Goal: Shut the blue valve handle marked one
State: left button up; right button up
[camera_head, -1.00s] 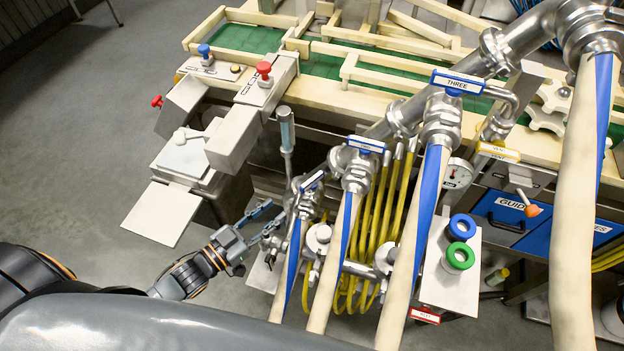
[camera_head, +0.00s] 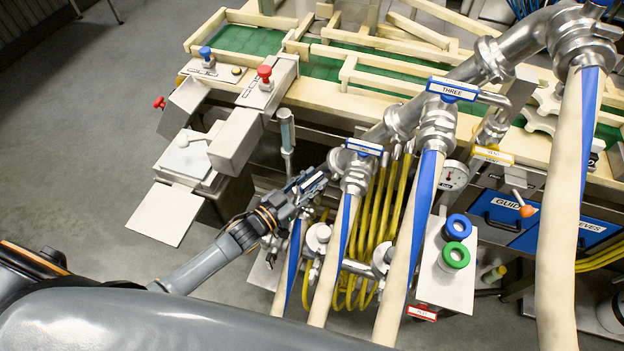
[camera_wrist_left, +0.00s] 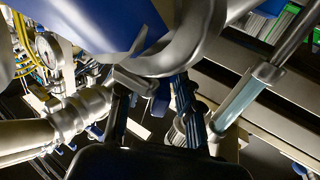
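My left gripper (camera_head: 312,184) is at the leftmost valve of the row, over the spot where its small blue handle showed earlier. The gripper covers that handle in the head view, so its marking cannot be read. In the left wrist view, my two dark fingers (camera_wrist_left: 155,108) stand apart, with metal pipework and a bit of blue between and beyond them. A large blue surface (camera_wrist_left: 95,22) with a silver edge fills the top of that view, very close; I cannot tell whether it is the handle. My right gripper is not in view.
The neighbouring valve's blue handle (camera_head: 364,147) and the handle marked THREE (camera_head: 453,89) stand to the right. Thick cream and blue hoses (camera_head: 410,245) run down from the valves. A gauge (camera_head: 455,175) and yellow tubes (camera_head: 372,215) are close by. Floor at left is clear.

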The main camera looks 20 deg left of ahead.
pick_arm(q)
jog(key=shift+c, duration=0.4)
grip_shut()
jog(key=m+g+h+b, duration=0.1)
jog(key=m+h+b, duration=0.1)
jog(key=shift+w+a+f+g+h, duration=0.1)
jog(key=shift+f+g+h, duration=0.05)
jog(key=shift+g+h, duration=0.2)
jog(key=shift+m+g+h+b, duration=0.6)
jog(key=shift+m+g+h, duration=0.15)
jog(key=shift+g, duration=0.1)
jog(key=shift+r, duration=0.2)
